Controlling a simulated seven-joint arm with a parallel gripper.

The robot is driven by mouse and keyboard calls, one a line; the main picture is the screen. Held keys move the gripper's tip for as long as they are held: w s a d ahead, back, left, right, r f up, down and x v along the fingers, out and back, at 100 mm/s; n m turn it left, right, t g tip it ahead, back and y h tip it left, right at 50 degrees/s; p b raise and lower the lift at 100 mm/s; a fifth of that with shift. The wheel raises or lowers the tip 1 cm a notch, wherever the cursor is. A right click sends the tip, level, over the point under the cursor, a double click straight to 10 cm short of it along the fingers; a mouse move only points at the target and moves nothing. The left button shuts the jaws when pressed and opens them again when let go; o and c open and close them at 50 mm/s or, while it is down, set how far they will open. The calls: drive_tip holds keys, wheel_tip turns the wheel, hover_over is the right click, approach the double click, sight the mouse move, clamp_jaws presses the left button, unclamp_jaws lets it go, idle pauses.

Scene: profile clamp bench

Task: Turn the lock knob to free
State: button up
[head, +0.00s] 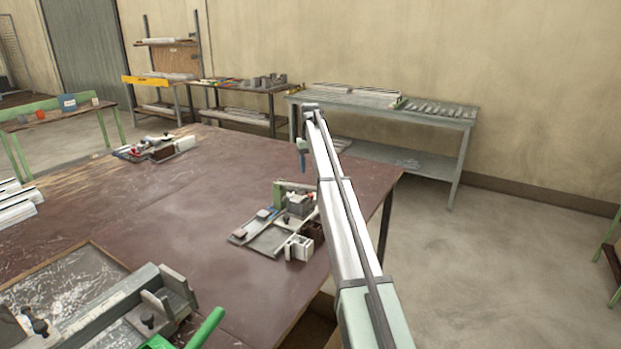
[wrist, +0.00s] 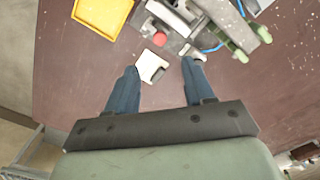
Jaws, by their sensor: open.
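My gripper (wrist: 160,67) is open, with its two blue fingers apart and nothing held between them. In the head view my gripper (head: 302,160) hangs small above the far right part of the table, over a clamp fixture (head: 268,238) with a green bracket and grey and white blocks. In the wrist view a red round part (wrist: 160,40) sits on a grey fixture just beyond the fingertips. A white notched block (wrist: 151,66) lies between the fingertips in the picture. I cannot tell which part is the lock knob.
A grey clamp rail (head: 105,305) stands at the table's near left. The middle of the brown table (head: 190,215) is clear.

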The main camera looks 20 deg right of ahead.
drive_tip(key=shift+r, duration=1.3)
drive_tip(key=shift+f, duration=0.1)
drive_tip(key=s+d+f+m+t+h, duration=0.25)
drive_tip(key=s+d+f, duration=0.55)
drive_tip(key=d, duration=0.4)
drive_tip(key=s+d+f+m+t+h, duration=0.1)
drive_tip(key=s+d+f+h, duration=0.3)
drive_tip(key=s+d+f, duration=0.6)
drive_tip(key=s+d+f+h, duration=0.1)
drive_tip(key=s+d+f, duration=0.2)
drive_tip(key=s+f, duration=0.4)
drive_tip(key=s+a+f+n+g+y, duration=0.1)
drive_tip(key=s+a+f+g+y, duration=0.1)
drive_tip(key=s+a+f, duration=1.05)
drive_tip(key=s+a+f+n+g+y, duration=0.1)
drive_tip(key=s+a+f+g+y, duration=0.1)
drive_tip(key=s+a+f, duration=1.05)
drive_tip(key=s+a+f+g+y, duration=0.1)
drive_tip(key=s+a+f, duration=0.3)
drive_tip(key=s, duration=0.6)
drive_tip(key=s+a+f+n+g+y, duration=0.1)
drive_tip(key=s+a+f+g, duration=0.2)
drive_tip(key=s, duration=0.7)
drive_tip(key=s+a+f+g+y, duration=0.1)
drive_tip(key=s+a+f, duration=0.3)
drive_tip(key=s, duration=0.7)
drive_tip(key=shift+a+f+g, duration=0.35)
drive_tip(key=shift+a+g, duration=0.1)
drive_tip(key=shift+g, duration=0.2)
